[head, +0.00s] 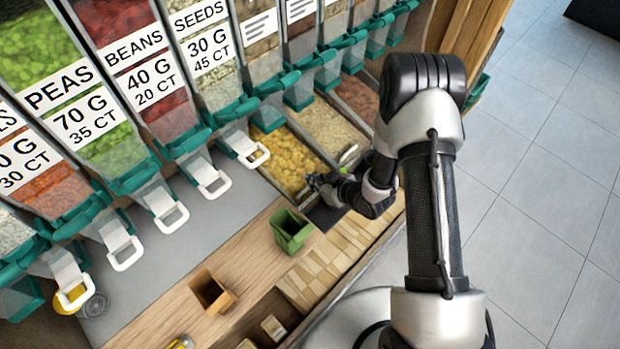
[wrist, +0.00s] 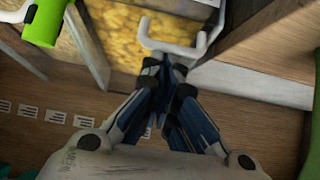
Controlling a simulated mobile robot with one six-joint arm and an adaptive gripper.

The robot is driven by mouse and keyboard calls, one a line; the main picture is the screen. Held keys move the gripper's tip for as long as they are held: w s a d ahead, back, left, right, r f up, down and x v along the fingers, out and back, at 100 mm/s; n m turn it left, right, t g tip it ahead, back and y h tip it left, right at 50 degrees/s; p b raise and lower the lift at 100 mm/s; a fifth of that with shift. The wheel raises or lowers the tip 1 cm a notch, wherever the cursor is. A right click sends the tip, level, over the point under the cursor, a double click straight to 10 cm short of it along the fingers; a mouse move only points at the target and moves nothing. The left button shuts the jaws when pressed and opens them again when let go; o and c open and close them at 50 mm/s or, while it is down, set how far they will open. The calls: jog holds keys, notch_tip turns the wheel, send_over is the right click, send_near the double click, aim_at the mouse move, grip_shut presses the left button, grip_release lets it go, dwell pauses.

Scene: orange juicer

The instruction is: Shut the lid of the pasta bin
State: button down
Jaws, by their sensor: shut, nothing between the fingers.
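The pasta bin shows in the head view as a bed of yellow pasta (head: 283,158) below the row of dispensers. My gripper (head: 318,181) is beside its near edge, its fingers shut and empty. In the wrist view the yellow pasta (wrist: 120,35) lies beyond my fingertips (wrist: 170,68). A white handle (wrist: 180,46) crosses in front of the pasta, right at the fingertips; I cannot tell whether they touch it. My gripper partly hides the near end of the bin in the head view. How far the lid is open is not clear.
A green container (head: 291,230) and a brown box (head: 211,293) stand on the wooden counter to the left. Dispensers with white handles (head: 205,178) line the back. A bin of pale grains (head: 325,125) adjoins the pasta. A bright green cylinder (wrist: 42,22) is near my gripper.

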jog(key=v, duration=1)
jog(key=w+d+r+m+h, duration=0.1)
jog(key=w+d+r+h, duration=0.35)
jog(key=d+r, duration=0.45)
jog(key=s+d+r+m+h, duration=0.2)
jog(key=r, duration=0.4)
jog(key=s+d+r+m+h, duration=0.1)
jog(key=s+d+r+h, duration=0.1)
jog(key=r, duration=0.4)
jog(key=s+a+r+m+g, duration=0.1)
jog(key=s+r, duration=0.4)
jog(key=s, duration=0.5)
jog(key=s+a+r+m+g, duration=0.1)
jog(key=s+r+m, duration=0.3)
jog(key=s, duration=0.7)
jog(key=shift+s+a+r+m+y, duration=0.2)
jog(key=shift+a+r+m+y, duration=0.2)
jog(key=shift+r, duration=0.55)
jog(key=shift+a, duration=0.15)
